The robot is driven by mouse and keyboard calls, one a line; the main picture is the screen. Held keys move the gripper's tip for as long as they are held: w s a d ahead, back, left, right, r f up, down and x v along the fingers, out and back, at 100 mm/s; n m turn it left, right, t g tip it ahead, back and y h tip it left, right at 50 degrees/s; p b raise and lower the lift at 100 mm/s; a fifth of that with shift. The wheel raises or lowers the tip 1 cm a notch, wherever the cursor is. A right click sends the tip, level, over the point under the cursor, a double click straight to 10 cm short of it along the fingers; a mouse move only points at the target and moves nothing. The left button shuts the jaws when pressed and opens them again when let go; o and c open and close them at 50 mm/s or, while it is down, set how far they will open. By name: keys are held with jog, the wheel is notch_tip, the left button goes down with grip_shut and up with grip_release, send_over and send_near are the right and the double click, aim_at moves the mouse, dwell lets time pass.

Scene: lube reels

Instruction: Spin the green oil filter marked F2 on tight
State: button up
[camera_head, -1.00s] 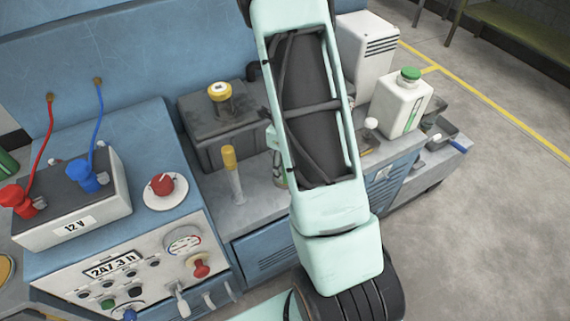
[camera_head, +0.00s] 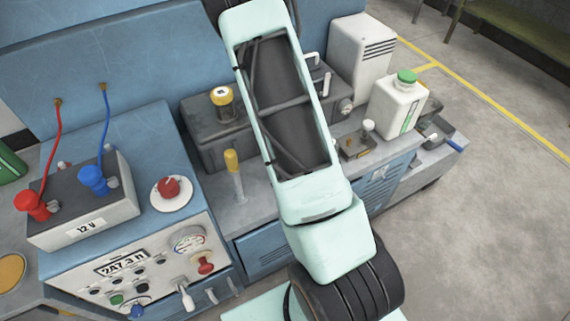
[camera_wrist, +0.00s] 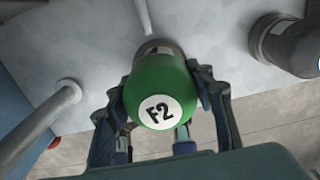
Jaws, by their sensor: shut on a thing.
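The green oil filter (camera_wrist: 158,84) fills the middle of the wrist view, with a round white label reading F2 facing the camera. My gripper (camera_wrist: 164,98) is shut on it, with dark fingers along its left and right sides. Behind the filter, a round metal fitting (camera_wrist: 158,48) shows at the grey surface. The filter lines up with this fitting, but I cannot tell how tightly it is seated. In the head view my arm hides the filter and my gripper.
In the wrist view a grey pipe (camera_wrist: 40,122) is at left and a dark cylindrical part (camera_wrist: 288,46) at right. The head view shows a yellow-handled dipstick (camera_head: 232,163), a green-capped white jug (camera_head: 400,104), a 12 V battery (camera_head: 85,222) and a control panel (camera_head: 150,270).

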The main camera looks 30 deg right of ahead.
jog(key=shift+r+m+p, duration=0.15)
jog(key=shift+m+p, duration=0.55)
jog(key=shift+m, duration=0.5)
jog(key=shift+f+m, duration=0.2)
jog(key=shift+m, duration=0.3)
jog(key=o, duration=1.5)
